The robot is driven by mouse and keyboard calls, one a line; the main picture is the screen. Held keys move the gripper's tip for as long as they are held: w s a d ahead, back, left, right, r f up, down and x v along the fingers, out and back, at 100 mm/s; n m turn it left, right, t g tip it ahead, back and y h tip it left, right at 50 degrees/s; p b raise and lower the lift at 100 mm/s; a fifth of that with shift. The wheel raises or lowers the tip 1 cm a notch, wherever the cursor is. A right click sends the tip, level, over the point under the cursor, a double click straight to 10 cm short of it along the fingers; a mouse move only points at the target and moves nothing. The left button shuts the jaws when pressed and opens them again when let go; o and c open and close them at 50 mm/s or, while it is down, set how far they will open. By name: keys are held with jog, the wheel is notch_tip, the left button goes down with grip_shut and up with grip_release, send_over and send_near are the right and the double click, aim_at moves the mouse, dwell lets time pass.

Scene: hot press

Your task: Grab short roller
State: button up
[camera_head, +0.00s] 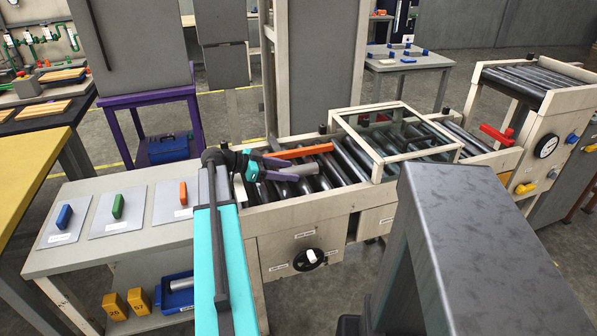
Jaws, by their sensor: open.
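A short grey roller (299,172) lies on the left part of the conveyor. It sits just beyond and partly between the fingers of my gripper (287,169). My gripper is open, with purple fingers pointing right, and I cannot tell whether they touch the roller. The roller's near end is partly hidden by the fingers. Another grey cylinder (181,282) lies in a blue bin (178,299) on the shelf under the table.
An orange bar (298,151) lies just behind the gripper. Dark conveyor rollers (352,160) run to the right, under a raised cream frame (386,108). Plates with blue, green and orange handles (183,193) lie on the table at left. A red handle (497,135) stands at right.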

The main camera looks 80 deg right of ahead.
aim_at(298, 171)
jog(key=shift+x, duration=1.45)
jog(key=c, duration=1.4)
